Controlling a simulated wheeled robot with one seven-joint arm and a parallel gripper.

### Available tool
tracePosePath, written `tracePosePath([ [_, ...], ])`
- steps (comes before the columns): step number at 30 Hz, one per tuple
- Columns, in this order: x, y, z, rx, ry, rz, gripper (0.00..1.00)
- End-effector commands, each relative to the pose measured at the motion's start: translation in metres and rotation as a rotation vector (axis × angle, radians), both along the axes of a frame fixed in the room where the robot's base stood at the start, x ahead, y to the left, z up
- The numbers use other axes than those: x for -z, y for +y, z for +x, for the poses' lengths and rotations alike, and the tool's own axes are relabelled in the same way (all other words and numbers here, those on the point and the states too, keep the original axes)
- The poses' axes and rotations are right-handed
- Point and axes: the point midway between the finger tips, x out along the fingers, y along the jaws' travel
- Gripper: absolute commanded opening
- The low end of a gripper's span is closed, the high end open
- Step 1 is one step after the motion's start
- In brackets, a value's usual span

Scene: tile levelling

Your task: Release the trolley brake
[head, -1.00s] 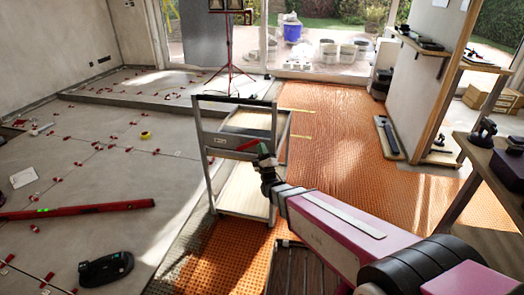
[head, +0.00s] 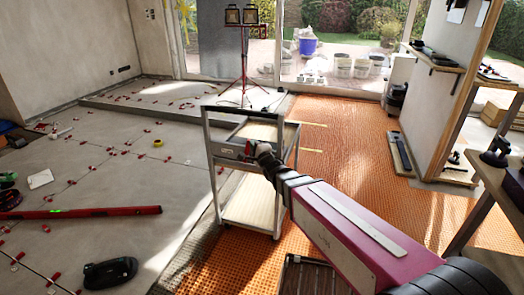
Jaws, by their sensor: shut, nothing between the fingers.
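The trolley (head: 212,180) is a grey-framed cart with a push handle, an upper tray and a pale lower shelf (head: 250,203). It stands upright near the middle of the head view. A small red part (head: 248,148), perhaps the brake lever, shows at the trolley's near upper crossbar. My gripper (head: 262,150) is shut and empty, right beside this red part. I cannot tell whether they touch. My gripper and wrist hide part of the trolley's upper right side.
An orange studded mat (head: 345,140) covers the floor right of the trolley. A long red level (head: 80,213) and a black tool (head: 110,272) lie on the grey floor at left. A work light (head: 242,60) stands behind. A bench (head: 478,185) stands at right.

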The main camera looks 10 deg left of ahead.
Motion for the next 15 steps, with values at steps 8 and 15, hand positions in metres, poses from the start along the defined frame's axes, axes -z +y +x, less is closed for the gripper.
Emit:
tracePosePath([
  [8, -0.007, 0.017, 0.002, 0.000, 0.008, -0.097, 0.00],
  [15, -0.009, 0.024, 0.002, 0.000, 0.007, -0.094, 0.00],
])
